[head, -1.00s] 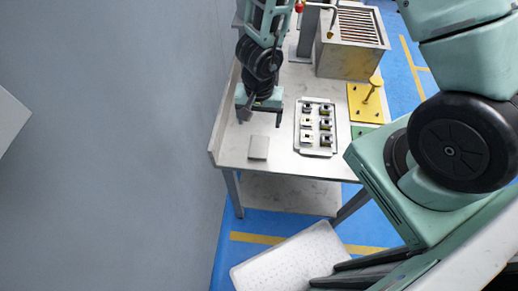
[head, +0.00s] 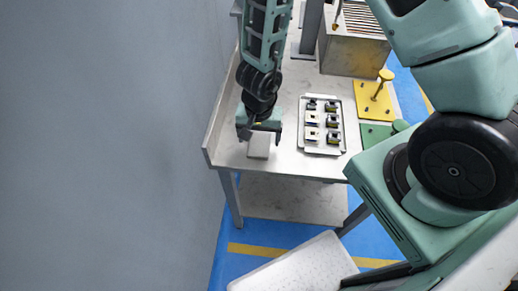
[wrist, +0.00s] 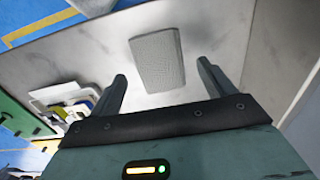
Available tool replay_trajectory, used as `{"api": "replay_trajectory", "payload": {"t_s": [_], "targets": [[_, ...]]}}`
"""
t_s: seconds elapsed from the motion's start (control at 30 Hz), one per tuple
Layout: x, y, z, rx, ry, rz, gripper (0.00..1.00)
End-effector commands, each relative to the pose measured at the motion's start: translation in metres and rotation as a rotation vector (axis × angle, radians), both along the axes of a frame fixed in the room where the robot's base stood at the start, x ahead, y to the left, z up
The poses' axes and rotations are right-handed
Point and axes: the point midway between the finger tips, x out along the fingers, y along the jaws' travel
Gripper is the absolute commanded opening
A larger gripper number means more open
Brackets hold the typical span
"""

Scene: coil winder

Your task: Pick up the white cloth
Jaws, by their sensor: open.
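The white cloth (head: 259,145) is a small pale folded pad lying flat near the front left of the table. My gripper (head: 259,138) is open and hangs over it in the head view. In the wrist view the cloth (wrist: 157,58) lies just beyond the two fingertips of my gripper (wrist: 161,77), roughly between their lines. Nothing is between the fingers. I cannot tell the exact height of the fingers above the table.
A metal tray (head: 341,146) with several small parts stands right of the cloth. Behind it are a yellow plate (head: 370,108) and a metal box (head: 350,58). The table (head: 283,163) has a raised left edge beside the wall (head: 110,140).

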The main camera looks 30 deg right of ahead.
Motion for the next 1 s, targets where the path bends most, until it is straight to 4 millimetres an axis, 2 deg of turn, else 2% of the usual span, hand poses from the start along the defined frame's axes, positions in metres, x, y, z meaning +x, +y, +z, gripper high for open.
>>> {"api": "replay_trajectory", "payload": {"t_s": [0.03, 0.13, 0.43, 0.47, 0.6, 0.63, 1.0], "targets": [[0.0, 0.0, -0.014, 0.0, 0.0, 0.001, 0.82], [0.0, 0.0, -0.024, 0.0, 0.0, 0.001, 0.82], [0.0, 0.0, -0.025, 0.0, 0.0, 0.001, 0.82], [0.0, 0.0, -0.025, 0.0, 0.0, 0.001, 0.79], [0.0, 0.0, -0.025, 0.0, 0.0, 0.001, 0.4], [0.0, 0.0, -0.025, 0.0, 0.0, 0.001, 0.34], [0.0, 0.0, -0.023, 0.0, 0.0, 0.001, 0.34]]}}
